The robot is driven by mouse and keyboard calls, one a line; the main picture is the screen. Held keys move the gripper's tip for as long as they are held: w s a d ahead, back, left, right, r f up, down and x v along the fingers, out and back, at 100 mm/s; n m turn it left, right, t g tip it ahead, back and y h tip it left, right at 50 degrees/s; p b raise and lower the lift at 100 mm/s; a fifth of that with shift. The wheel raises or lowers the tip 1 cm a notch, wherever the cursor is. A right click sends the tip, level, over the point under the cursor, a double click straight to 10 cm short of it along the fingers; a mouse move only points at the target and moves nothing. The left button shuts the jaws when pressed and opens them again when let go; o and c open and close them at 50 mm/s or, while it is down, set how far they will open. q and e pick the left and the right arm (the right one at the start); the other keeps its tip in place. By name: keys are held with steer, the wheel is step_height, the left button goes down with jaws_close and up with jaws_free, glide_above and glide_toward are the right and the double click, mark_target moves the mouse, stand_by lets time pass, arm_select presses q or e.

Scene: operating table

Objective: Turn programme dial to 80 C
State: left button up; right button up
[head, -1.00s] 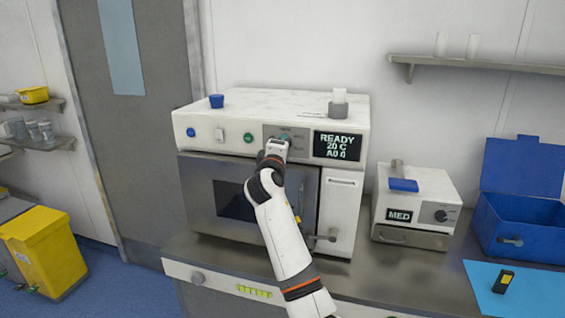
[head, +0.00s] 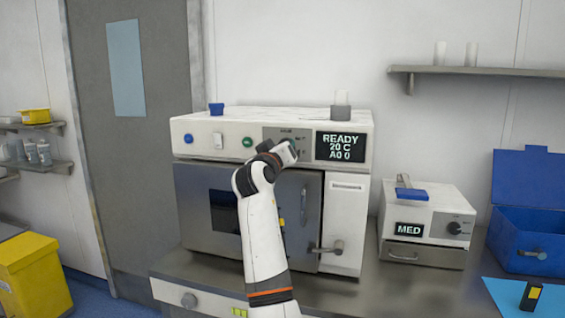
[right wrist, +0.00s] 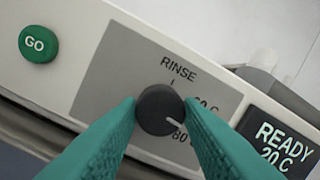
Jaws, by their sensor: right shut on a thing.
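The programme dial (right wrist: 157,108) is a round dark knob on a grey plate, seen in the right wrist view. Its white pointer mark is at the lower right, towards the "80 C" label. "RINSE" is above the dial, and another temperature label at the upper right is partly hidden. My right gripper (right wrist: 158,112) has teal fingers shut on the dial, one on each side. In the head view my right gripper (head: 288,152) is at the machine's front panel and hides the dial. The display (head: 340,147) reads READY, 20 C, A0 0. My left gripper is not in view.
The white machine (head: 344,225) has a door with a handle (head: 328,248) below the panel. A green GO button (right wrist: 38,44) is left of the dial. A smaller unit (head: 425,212) marked MED and a blue box (head: 520,222) stand to the right on the counter.

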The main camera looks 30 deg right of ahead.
steer(key=shift+w+f+m+g+b, duration=0.1)
steer(key=shift+m+g+b, duration=0.4)
steer(key=shift+m+b, duration=1.5)
steer(key=shift+m+p, duration=0.6)
steer(key=shift+m, duration=0.2)
steer(key=o, duration=1)
steer(key=shift+h, duration=0.3)
steer(key=b+v, duration=0.3)
steer(key=v, duration=0.9)
